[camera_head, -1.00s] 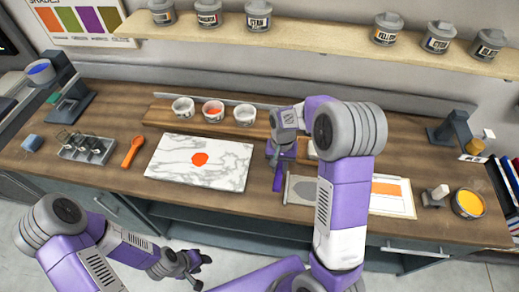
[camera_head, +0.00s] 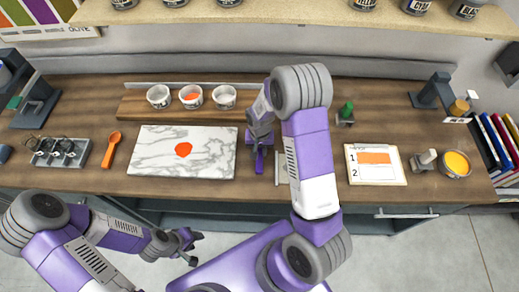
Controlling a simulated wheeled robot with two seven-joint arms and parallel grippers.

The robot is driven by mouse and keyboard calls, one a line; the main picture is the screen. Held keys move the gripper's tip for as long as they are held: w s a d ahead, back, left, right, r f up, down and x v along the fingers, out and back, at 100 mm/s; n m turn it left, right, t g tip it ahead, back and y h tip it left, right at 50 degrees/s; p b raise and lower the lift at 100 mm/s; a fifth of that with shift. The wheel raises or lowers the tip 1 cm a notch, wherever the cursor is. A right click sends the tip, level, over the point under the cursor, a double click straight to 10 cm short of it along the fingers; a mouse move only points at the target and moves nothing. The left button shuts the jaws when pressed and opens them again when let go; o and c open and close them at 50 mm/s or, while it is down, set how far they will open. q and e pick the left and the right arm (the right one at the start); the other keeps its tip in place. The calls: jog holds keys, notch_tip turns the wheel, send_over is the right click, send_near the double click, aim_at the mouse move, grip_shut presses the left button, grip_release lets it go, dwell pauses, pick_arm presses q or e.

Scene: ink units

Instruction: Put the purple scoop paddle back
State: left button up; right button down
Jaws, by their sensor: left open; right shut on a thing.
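The purple scoop paddle (camera_head: 259,161) is in my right gripper (camera_head: 259,142), just right of the marble slab. The gripper is shut on it. The arm and gripper hide part of the paddle, and I cannot tell whether it touches the worktop. My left gripper (camera_head: 190,246) is open and empty in front of the bench, lower than its top. An orange scoop paddle (camera_head: 111,150) lies on the worktop left of the slab.
The marble slab (camera_head: 150,164) bears an orange ink blob. Several white cups (camera_head: 158,96) stand on a wooden board behind. A metal tray (camera_head: 82,158) is left, a swatch card (camera_head: 390,177) and yellow ink pot (camera_head: 456,164) right. A jar shelf (camera_head: 290,12) runs above.

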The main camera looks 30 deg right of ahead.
aim_at(260, 152)
jog(key=c, duration=0.9)
grip_release()
jog(key=shift+w, duration=0.1)
jog(key=shift+c, duration=0.2)
notch_tip(260, 152, up, 12)
jog(key=shift+p, duration=0.35)
jog(key=shift+f, duration=0.1)
